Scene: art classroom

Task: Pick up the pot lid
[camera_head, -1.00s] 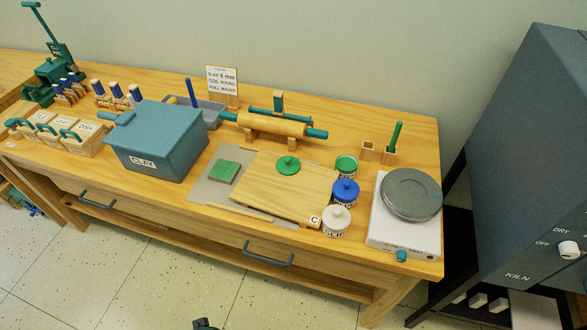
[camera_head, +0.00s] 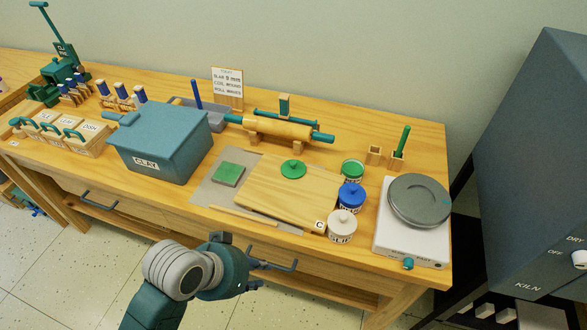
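The green pot lid (camera_head: 293,169), a round disc with a small knob, lies flat on the wooden board (camera_head: 270,205) on the workbench. The green pot (camera_head: 352,173) stands right of the board and looks uncovered. My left gripper (camera_head: 246,266) is low in the view, in front of the bench's front edge, well apart from the lid. It is seen mostly from behind, so its fingers do not show clearly, and nothing is seen held in it. My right gripper is not in view.
A blue lidded jar (camera_head: 351,195) and a white lidded jar (camera_head: 342,225) stand right of the board. A green square (camera_head: 228,174) lies left of it.

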